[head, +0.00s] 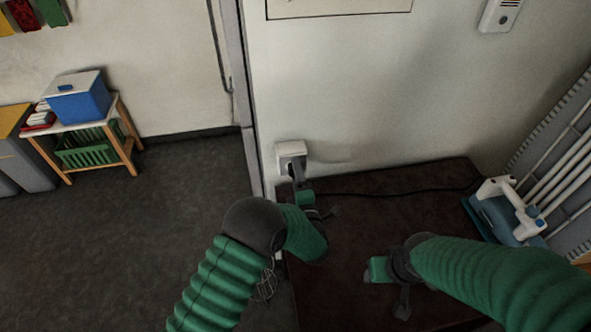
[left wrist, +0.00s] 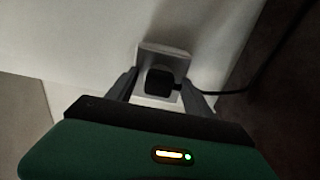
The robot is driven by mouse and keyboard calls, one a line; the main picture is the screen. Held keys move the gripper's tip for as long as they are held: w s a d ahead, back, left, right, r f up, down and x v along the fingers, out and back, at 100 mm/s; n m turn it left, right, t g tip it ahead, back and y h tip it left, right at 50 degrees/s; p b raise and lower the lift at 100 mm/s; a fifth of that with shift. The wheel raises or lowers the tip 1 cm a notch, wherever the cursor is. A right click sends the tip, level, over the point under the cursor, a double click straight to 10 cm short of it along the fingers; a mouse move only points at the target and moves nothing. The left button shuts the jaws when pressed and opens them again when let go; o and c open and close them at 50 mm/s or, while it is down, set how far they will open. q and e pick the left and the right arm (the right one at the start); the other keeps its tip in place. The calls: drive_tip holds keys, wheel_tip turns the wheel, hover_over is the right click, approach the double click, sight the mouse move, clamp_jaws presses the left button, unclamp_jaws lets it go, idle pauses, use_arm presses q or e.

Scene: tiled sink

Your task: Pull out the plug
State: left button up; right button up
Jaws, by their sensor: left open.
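A white wall socket (head: 291,150) sits low on the wall near its corner edge. In the left wrist view the socket (left wrist: 165,53) has a black plug (left wrist: 162,80) in it, with a dark cable (left wrist: 242,88) running off to the right. My left gripper (head: 297,170) is right in front of the socket. In the left wrist view its two fingers (left wrist: 160,86) are open, one on each side of the plug; I cannot tell whether they touch it.
A small wooden table (head: 105,130) with a blue box (head: 78,98) stands at the far left.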

use_arm(q)
drive_tip(key=shift+a, duration=0.35)
use_arm(e)
drive_tip(key=shift+a+f, duration=0.1)
drive_tip(key=shift+a, duration=0.3)
use_arm(q)
drive_tip(key=shift+d, duration=0.2)
use_arm(e)
drive_tip(key=shift+d, duration=0.2)
use_arm(q)
drive_tip(key=shift+b, duration=0.3)
use_arm(e)
drive_tip(key=shift+f, duration=0.25)
use_arm(q)
drive_tip(key=shift+a, duration=0.1)
use_arm(e)
drive_tip(key=shift+a, duration=0.1)
use_arm(q)
clamp_jaws()
drive_tip(key=shift+s, duration=0.1)
